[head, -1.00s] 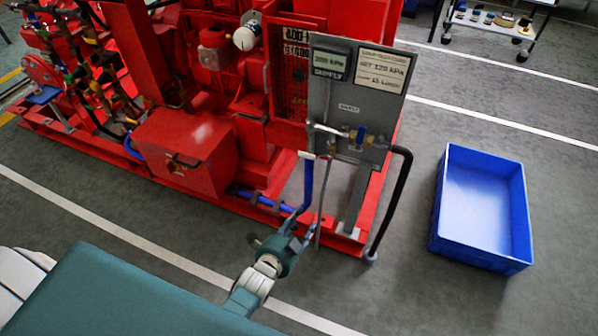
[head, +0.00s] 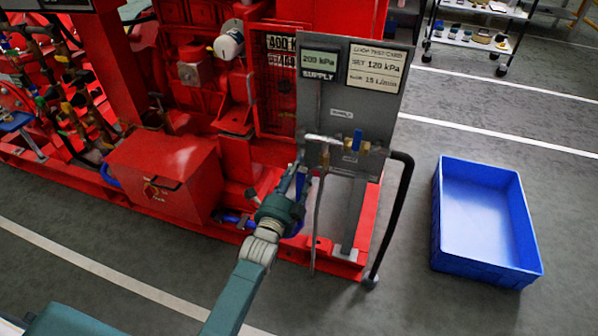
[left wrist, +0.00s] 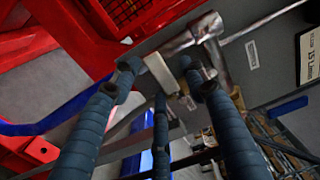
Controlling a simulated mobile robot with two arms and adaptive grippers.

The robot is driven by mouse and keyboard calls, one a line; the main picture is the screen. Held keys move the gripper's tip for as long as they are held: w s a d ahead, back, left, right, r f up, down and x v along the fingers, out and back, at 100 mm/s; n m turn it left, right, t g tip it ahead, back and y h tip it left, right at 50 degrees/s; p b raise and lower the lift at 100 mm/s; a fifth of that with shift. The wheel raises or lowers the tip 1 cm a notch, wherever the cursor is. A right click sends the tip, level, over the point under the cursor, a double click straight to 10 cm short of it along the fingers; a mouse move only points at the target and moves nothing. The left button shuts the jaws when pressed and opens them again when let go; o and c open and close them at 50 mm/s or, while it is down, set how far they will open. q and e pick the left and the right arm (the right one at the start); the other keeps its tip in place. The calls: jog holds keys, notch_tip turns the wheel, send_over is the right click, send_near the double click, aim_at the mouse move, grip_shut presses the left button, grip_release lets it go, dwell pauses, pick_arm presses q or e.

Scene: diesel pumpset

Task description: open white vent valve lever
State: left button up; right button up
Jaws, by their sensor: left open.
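The white vent valve lever (left wrist: 160,72) shows in the left wrist view at the end of a silver pipe (left wrist: 190,38), between the tips of my left gripper's fingers. My left gripper (left wrist: 158,82) is open around it; I cannot tell whether any finger touches it. In the head view my left gripper (head: 299,178) reaches up to the left end of the silver pipe (head: 322,139) on the grey panel (head: 340,95). The lever is largely hidden behind the fingers there. My right gripper is not in view.
A blue-handled valve (head: 357,140) sits right of the pipe on the panel. A black hose (head: 392,220) runs down the panel's right side. The red pumpset (head: 180,165) stands behind and left. A blue crate (head: 485,215) stands on the floor at right.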

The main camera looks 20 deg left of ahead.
pick_arm(q)
jog(key=shift+w, duration=0.9)
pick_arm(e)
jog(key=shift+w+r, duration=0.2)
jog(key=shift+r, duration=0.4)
pick_arm(q)
jog(key=shift+c, duration=0.5)
grip_shut()
